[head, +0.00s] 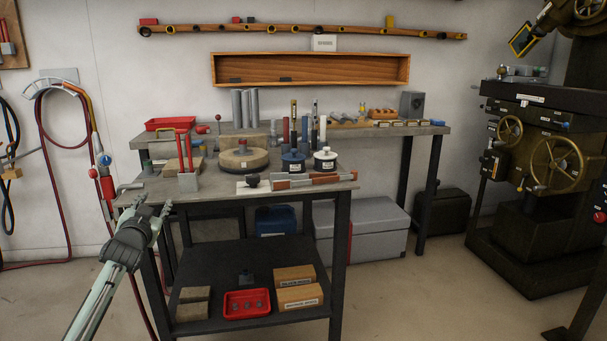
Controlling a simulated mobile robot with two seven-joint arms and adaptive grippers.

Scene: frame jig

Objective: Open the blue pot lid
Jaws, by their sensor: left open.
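A small blue pot (293,166) with a pale label stands upright on the workbench top (222,196), right of its middle. Its blue lid (293,154) appears to sit on top, with a small knob. My left gripper (152,207) is open and empty at the bench's front left corner, well to the left of the pot and apart from it. My right gripper is out of view.
A white pot (325,163) stands close to the blue pot's right. A round wooden block (243,160) is to its left, with a red-handled tool (187,165) farther left.

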